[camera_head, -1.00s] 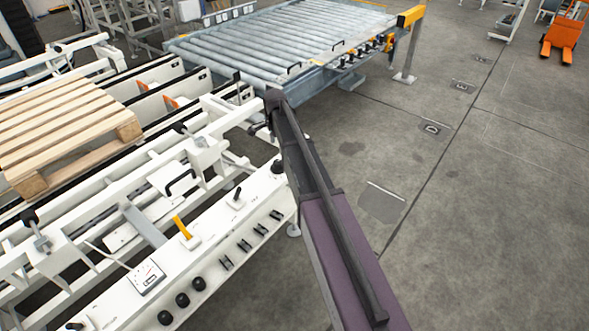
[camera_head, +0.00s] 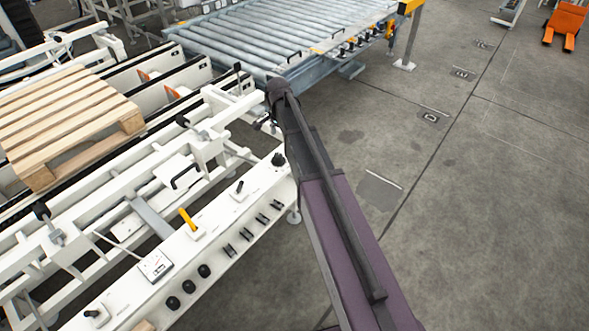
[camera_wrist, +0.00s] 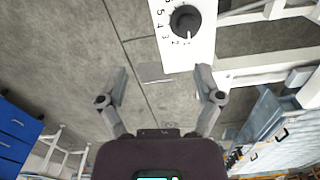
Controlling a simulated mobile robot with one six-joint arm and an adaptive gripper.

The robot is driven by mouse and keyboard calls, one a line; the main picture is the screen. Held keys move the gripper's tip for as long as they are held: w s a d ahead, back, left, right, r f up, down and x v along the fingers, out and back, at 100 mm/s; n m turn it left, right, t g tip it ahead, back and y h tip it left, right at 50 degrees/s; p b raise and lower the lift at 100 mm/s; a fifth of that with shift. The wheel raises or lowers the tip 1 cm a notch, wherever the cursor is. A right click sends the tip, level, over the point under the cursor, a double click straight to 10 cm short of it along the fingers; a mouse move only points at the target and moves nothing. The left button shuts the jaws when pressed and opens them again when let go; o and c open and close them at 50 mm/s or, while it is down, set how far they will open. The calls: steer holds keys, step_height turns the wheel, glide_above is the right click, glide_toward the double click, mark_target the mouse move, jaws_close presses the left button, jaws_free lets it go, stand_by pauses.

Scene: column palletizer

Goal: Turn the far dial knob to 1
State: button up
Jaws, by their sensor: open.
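The far dial knob (camera_head: 278,160) is a black round knob at the far end of the white control panel (camera_head: 222,222) in the head view. In the wrist view the black knob (camera_wrist: 185,20) sits at the top on a white plate, with printed numbers around it, 1 to 5 legible. My gripper (camera_wrist: 162,74) is open, both fingers apart and empty. The knob lies beyond the fingertips, nearer the right finger, and is not touched. In the head view my dark arm hides most of the gripper.
The panel also carries a yellow lever (camera_head: 188,219), a small switch (camera_head: 239,188), a square gauge (camera_head: 155,265) and several black knobs. A wooden pallet (camera_head: 65,115) lies on the left conveyor. A roller conveyor (camera_head: 270,38) stands behind. The floor at the right is open.

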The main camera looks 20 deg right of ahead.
steer(key=s+r+n+p, duration=0.2)
steer(key=s+n, duration=0.8)
steer(key=s, duration=0.9)
steer(key=shift+s+r+p, duration=0.3)
steer(key=shift+s+r, duration=0.1)
steer(key=s+n, duration=0.2)
steer(key=s, duration=0.2)
steer(key=shift+s+a+r, duration=0.1)
steer(key=shift+s, duration=0.05)
steer(key=c, duration=0.3)
steer(key=shift+c, duration=0.4)
